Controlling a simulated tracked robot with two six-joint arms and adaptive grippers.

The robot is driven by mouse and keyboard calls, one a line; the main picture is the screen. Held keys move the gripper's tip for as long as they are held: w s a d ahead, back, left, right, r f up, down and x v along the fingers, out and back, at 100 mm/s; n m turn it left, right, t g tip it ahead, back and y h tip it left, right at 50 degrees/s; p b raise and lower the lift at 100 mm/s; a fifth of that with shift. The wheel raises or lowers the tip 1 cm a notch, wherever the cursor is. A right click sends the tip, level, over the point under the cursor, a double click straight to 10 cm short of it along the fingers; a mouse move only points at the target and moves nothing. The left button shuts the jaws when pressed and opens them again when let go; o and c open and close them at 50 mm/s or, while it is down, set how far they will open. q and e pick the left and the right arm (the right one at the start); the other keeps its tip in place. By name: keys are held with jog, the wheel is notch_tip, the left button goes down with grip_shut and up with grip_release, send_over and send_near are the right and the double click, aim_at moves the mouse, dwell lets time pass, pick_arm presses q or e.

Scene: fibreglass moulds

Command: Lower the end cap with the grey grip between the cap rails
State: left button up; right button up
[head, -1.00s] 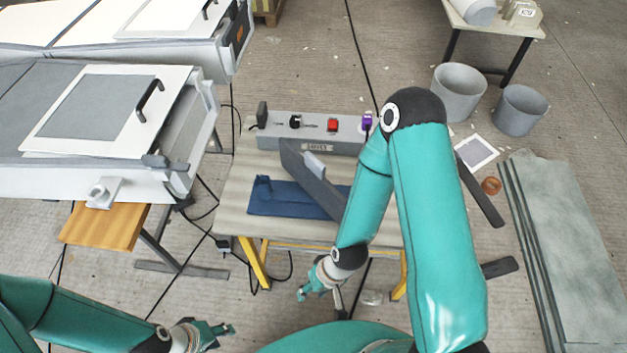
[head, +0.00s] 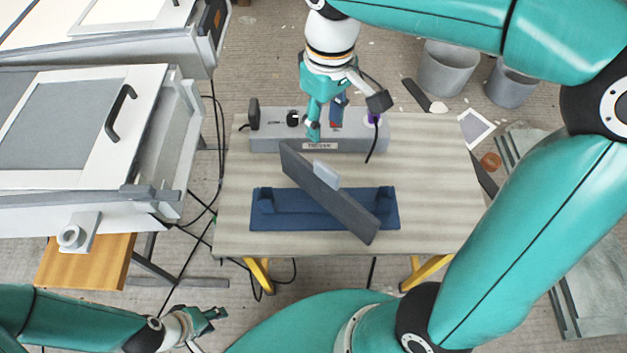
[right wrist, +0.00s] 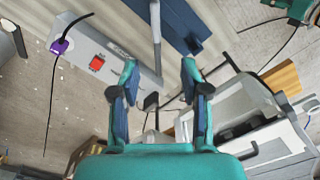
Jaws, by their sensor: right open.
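The end cap (head: 350,214) is a dark grey slab lying diagonally across the blue base (head: 325,222), with a pale grey grip (head: 326,174) on its upper side. The cap rails (head: 266,204) appear as raised blue blocks on that base; the slab partly covers the base. My right gripper (head: 325,122) is open and empty, beyond the cap's far end and over the grey box. In the right wrist view its fingers (right wrist: 159,78) are apart, with a grey bar, apparently the cap (right wrist: 155,25), ahead. My left gripper (head: 213,320) is low at left, away from the table; its jaws are unclear.
A grey box (head: 270,143) with a red switch and purple plug stands at the table's back. The wooden table (head: 440,190) is bare right of the base. White-framed moulds (head: 75,125) stand left, beyond a gap with cables. Grey buckets (head: 448,70) stand back right.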

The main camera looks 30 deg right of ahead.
send_near(327, 167)
notch_tip(327, 167, down, 6)
jog(key=shift+a+r+b, duration=0.1)
jog(key=shift+b, duration=0.35)
jog(key=shift+f, duration=2.7)
grip_shut()
